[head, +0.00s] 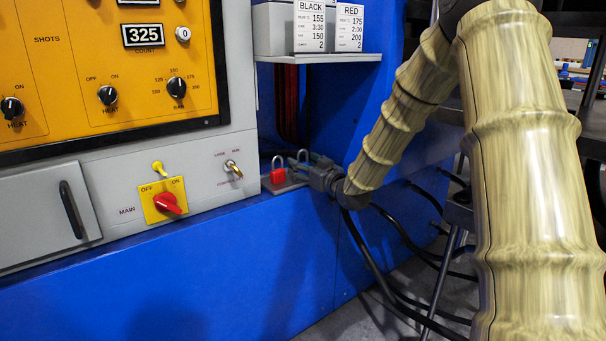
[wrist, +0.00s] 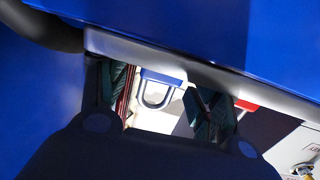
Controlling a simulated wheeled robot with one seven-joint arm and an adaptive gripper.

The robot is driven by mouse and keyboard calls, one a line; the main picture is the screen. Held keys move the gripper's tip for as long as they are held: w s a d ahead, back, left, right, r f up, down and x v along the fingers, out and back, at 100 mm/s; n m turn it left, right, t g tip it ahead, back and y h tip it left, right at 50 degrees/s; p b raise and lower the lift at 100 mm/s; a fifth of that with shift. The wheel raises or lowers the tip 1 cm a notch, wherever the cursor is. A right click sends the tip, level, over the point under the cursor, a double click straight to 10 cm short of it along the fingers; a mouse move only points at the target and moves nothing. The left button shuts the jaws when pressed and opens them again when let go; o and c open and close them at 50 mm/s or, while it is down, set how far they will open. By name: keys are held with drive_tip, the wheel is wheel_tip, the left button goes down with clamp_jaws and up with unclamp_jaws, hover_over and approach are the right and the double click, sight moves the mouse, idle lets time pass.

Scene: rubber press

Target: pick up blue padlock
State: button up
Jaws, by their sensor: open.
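The blue padlock (wrist: 163,76) shows in the wrist view, with its U-shaped shackle towards my gripper. It lies between my two fingers in the picture; I cannot tell whether either finger touches it. My gripper (wrist: 163,100) is open. In the head view my gripper (head: 297,167) reaches in from the right over the small ledge, just right of the red padlock (head: 278,171). There the blue padlock's body is hidden behind my fingers; a grey loop just above them may be its shackle.
The red padlock also shows beyond my right finger in the wrist view (wrist: 246,105). The ledge (head: 281,187) juts from the blue press (head: 230,265). A grey shelf (head: 330,59) with number cards overhangs it. The control panel (head: 70,85) stands left; black cables (head: 400,235) hang right.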

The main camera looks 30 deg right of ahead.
sight(302, 151)
drive_tip(key=shift+w, duration=0.65)
drive_tip(key=shift+c, duration=0.3)
drive_tip(key=c, duration=1.1)
drive_tip(key=shift+r, duration=0.1)
wheel_tip(302, 151, up, 3)
drive_tip(key=shift+r+p, duration=0.2)
drive_tip(key=shift+p, duration=1)
drive_tip(key=shift+s+a+r, duration=0.15)
drive_tip(key=shift+s+r, duration=0.05)
drive_tip(key=shift+s, duration=0.05)
drive_tip(key=s+a+p, duration=0.2)
drive_tip(key=s, duration=0.2)
drive_tip(key=s+a+p, duration=0.1)
drive_tip(key=s+a, duration=0.2)
drive_tip(key=s, duration=0.1)
drive_tip(key=s+a+r+p, duration=0.1)
drive_tip(key=s+a+p, duration=0.1)
drive_tip(key=s, duration=0.3)
drive_tip(key=shift+s+a+p, duration=0.1)
drive_tip(key=shift+a+p, duration=0.2)
drive_tip(key=shift+a, duration=0.15)
